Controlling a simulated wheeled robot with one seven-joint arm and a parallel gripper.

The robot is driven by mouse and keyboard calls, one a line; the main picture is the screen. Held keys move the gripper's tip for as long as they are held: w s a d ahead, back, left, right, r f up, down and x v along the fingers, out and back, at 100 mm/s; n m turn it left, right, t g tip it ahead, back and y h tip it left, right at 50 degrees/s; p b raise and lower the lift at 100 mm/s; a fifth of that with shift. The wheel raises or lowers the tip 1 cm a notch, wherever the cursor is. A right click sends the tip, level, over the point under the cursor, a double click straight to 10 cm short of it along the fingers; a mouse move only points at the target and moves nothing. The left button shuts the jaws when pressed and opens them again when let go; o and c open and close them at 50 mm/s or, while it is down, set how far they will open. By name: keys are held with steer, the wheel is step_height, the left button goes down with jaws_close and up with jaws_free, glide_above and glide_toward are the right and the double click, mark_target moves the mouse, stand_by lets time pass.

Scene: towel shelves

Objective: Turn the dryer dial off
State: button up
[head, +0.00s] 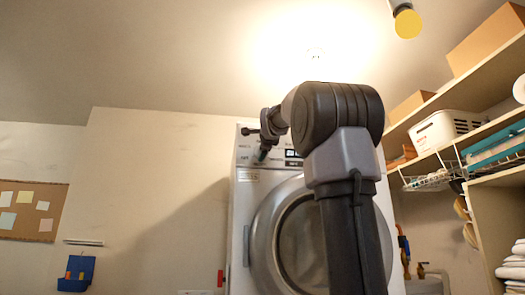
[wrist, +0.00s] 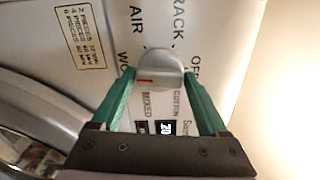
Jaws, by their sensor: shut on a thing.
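The dryer (head: 243,200) stands against the wall in the head view, with its round door (head: 262,225) partly hidden behind my arm. In the wrist view the grey dryer dial (wrist: 160,72) sits on the white control panel, with a red mark on its left part. Labels around it include RACK, AIR, COTTON, MIXED and a partly hidden OFF at the upper right. My gripper (wrist: 158,76) has its green fingers on either side of the dial and is shut on it. In the head view the gripper (head: 262,152) is at the panel's upper left, too small to show detail.
A small lit display (wrist: 166,128) is below the dial, partly hidden by my gripper. Shelves (head: 470,85) with boxes and a white basket (head: 445,128) stand at the right. A corkboard (head: 32,210) hangs at the left.

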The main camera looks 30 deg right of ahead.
steer(key=shift+f+m, duration=0.15)
steer(key=shift+m, duration=8.55)
steer(key=shift+f+m, duration=0.1)
steer(key=shift+m, duration=8.6)
steer(key=o, duration=1.2)
steer(key=shift+r, duration=0.1)
steer(key=shift+o, duration=0.2)
